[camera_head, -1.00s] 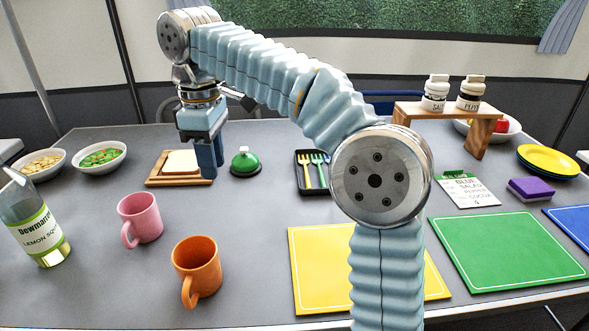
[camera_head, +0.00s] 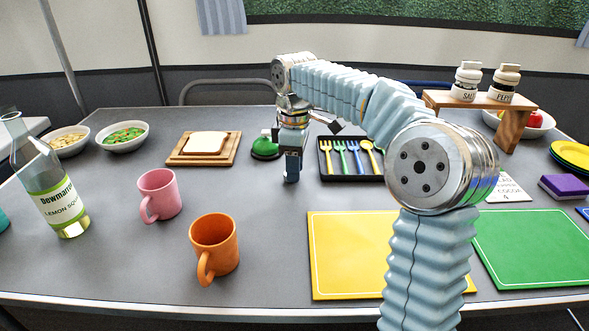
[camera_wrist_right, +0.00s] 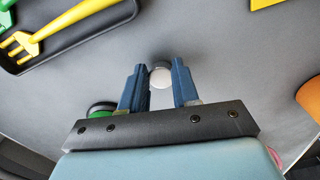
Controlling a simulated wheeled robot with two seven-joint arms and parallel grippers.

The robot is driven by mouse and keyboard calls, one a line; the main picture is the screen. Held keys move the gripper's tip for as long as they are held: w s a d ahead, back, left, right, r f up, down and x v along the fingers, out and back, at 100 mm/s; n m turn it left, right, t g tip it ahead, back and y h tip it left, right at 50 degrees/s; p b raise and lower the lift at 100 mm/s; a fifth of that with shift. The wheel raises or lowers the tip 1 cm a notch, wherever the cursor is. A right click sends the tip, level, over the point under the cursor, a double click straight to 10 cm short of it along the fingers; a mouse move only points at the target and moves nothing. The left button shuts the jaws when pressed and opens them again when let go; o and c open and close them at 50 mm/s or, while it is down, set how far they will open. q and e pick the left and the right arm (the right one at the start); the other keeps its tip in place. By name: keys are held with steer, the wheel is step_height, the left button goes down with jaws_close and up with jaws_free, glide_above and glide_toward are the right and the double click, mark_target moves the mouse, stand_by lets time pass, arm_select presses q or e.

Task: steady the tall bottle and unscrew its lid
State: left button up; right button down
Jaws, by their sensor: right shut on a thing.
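The tall clear bottle (camera_head: 62,205) with a green-and-white label and pale liquid stands at the far left of the table in the head view. I make out no lid on its neck. My right gripper (camera_head: 291,180) is over the middle of the table, well to the right of the bottle and apart from it. In the right wrist view, my right gripper (camera_wrist_right: 160,88) is shut on a small round thing (camera_wrist_right: 160,76), pale on its face with a dark edge; it may be a lid. My left gripper is not in view.
A pink mug (camera_head: 159,195) and an orange mug (camera_head: 214,245) stand between the bottle and my right arm. A green bell (camera_head: 264,149) and a cutlery tray (camera_head: 350,178) flank my right gripper. A yellow mat (camera_head: 345,255) lies in front.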

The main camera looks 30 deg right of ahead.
steer(key=shift+f, duration=0.25)
steer(key=c, duration=0.8)
jaws_free()
step_height(320, 180, up, 12)
steer(key=p, duration=0.3)
steer(key=shift+r, duration=0.1)
